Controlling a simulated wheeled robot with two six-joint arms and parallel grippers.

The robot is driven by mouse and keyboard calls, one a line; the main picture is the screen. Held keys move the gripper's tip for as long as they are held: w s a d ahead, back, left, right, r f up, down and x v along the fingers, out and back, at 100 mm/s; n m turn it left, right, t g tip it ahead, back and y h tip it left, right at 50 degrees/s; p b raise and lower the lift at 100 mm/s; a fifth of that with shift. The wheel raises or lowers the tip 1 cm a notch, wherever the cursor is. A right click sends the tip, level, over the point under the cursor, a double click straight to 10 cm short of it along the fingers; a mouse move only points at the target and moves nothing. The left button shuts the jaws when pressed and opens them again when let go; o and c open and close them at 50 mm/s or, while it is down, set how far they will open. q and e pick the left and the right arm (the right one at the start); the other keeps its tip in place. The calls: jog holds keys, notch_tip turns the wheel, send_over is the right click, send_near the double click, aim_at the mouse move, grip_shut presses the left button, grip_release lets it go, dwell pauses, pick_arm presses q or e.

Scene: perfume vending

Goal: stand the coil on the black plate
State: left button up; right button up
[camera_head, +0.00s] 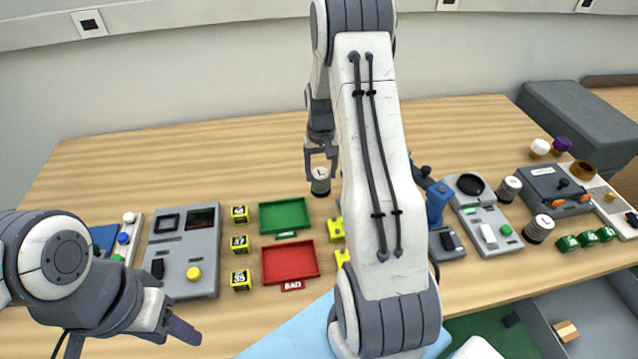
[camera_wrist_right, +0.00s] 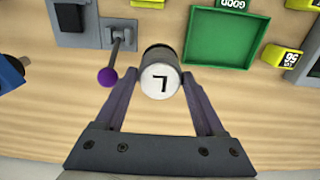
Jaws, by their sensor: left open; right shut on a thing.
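A grey ribbed coil (camera_head: 320,186) with a white, marked top stands upright near the table's middle, left of my right forearm. My right gripper (camera_head: 321,150) reaches down from above and is shut on it. In the right wrist view the coil (camera_wrist_right: 160,82) sits between the two fingertips (camera_wrist_right: 158,92), its marked white end facing the camera. I cannot tell whether its base touches the table. A round black plate (camera_head: 470,184) lies on a grey device right of my right arm, with nothing on it. My left gripper (camera_head: 150,325) is open and empty at the lower left.
Two similar coils (camera_head: 510,188) (camera_head: 538,229) stand at the right. A green tray (camera_head: 284,216) and red tray (camera_head: 290,263) lie in front of the held coil, with yellow blocks (camera_head: 240,245) beside them. A purple-knobbed lever (camera_wrist_right: 108,77) is close beside the right gripper. The back left table is clear.

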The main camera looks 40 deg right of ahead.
aim_at(320, 184)
jog(key=shift+f+p, duration=0.5)
jog(key=shift+f, duration=2)
jog(key=shift+f, duration=0.15)
jog(key=o, duration=1.1)
